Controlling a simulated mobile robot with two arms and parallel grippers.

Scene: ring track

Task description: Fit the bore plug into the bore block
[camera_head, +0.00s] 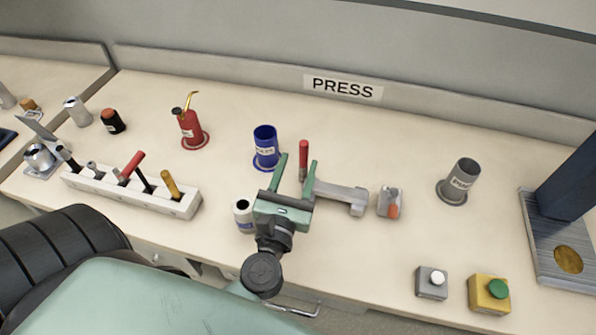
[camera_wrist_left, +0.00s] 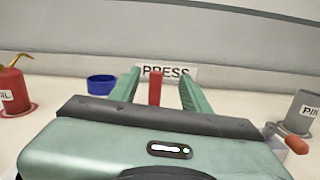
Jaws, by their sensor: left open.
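My left gripper (camera_head: 297,165) is open, its two green fingers pointing towards the back of the bench. A slim upright red piece (camera_head: 303,158), possibly the bore plug, shows between the fingertips; in the left wrist view this red piece (camera_wrist_left: 154,88) stands between the spread fingers with gaps on both sides. I cannot tell how far beyond the tips it is. A grey metal block (camera_head: 342,195), possibly the bore block, lies right of the gripper, partly hidden by it. A small grey fixture with an orange handle (camera_head: 390,203) is beside it. My right gripper is not in view.
A white tool rack (camera_head: 130,192) and red oil can (camera_head: 190,128) are further left. A grey cup (camera_head: 460,180), button boxes (camera_head: 489,293) and a press (camera_head: 555,245) stand right. The back centre is clear.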

